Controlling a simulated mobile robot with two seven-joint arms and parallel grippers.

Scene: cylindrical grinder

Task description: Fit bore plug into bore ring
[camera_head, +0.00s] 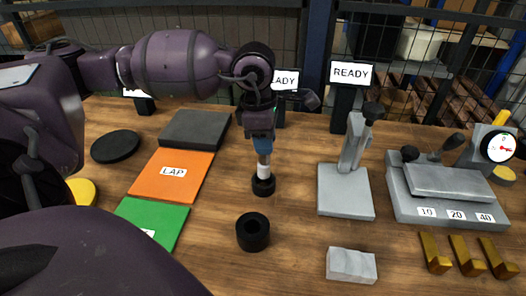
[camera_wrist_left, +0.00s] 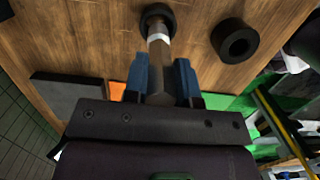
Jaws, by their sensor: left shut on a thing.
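My left gripper (camera_head: 262,147) is shut on the bore plug (camera_head: 264,170), a slim grey gauge with a white band. The plug points down from the blue fingers. Its lower end meets a small black ring (camera_head: 263,187) on the bench. In the left wrist view the plug (camera_wrist_left: 159,40) runs from between the fingers (camera_wrist_left: 161,82) to its silver tip at the black ring (camera_wrist_left: 146,15). How deep the tip sits is hidden. A second, larger black ring (camera_head: 240,233) lies nearer and apart, empty; it also shows in the left wrist view (camera_wrist_left: 220,41). My right gripper is out of view.
Left are a dark block (camera_head: 194,129), an orange LAP mat (camera_head: 172,190), a green mat (camera_head: 150,219) and a black disc (camera_head: 115,147). Right are a grey stand (camera_head: 345,191), a grey block (camera_head: 351,265), a numbered fixture (camera_head: 445,200) and several brass pieces (camera_head: 435,255).

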